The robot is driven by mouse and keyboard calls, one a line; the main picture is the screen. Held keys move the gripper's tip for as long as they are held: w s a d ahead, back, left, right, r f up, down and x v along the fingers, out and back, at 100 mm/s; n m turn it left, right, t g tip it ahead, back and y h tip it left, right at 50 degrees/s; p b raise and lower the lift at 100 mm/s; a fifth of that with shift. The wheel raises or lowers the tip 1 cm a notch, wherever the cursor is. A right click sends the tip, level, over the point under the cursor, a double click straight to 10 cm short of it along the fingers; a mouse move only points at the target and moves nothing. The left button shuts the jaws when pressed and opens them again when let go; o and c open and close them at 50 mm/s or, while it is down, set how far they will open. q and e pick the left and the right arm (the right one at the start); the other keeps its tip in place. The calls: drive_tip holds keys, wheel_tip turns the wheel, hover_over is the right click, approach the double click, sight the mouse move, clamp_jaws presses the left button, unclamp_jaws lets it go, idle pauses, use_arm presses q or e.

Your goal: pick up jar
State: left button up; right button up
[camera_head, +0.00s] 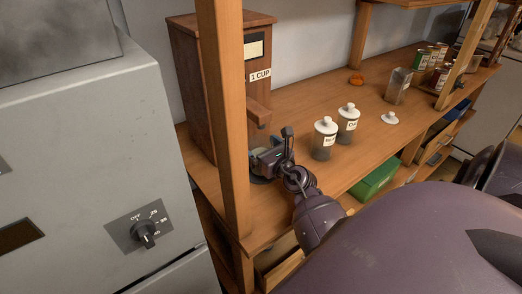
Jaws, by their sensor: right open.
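Two glass jars with white knobbed lids stand upright on the wooden shelf: the nearer jar (323,143) and the farther jar (347,127), both with white labels. A third clear jar (397,88) without a lid stands farther back right. A loose white lid (390,118) lies on the shelf in front of it. My right gripper (266,160) is open, low over the shelf below the wooden dispenser, left of the lidded jars. A dark round shape shows at its fingers; I cannot tell whether it is a jar. My left gripper is not in view.
The wooden dispenser (206,85) marked "1 CUP" stands behind a wooden post (228,130). A grey appliance with a dial (145,232) fills the left. A green box (376,180) sits below the shelf.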

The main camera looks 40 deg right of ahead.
drive_tip(key=shift+c, duration=0.4)
drive_tip(key=c, duration=1.2)
drive_tip(key=shift+r, duration=0.1)
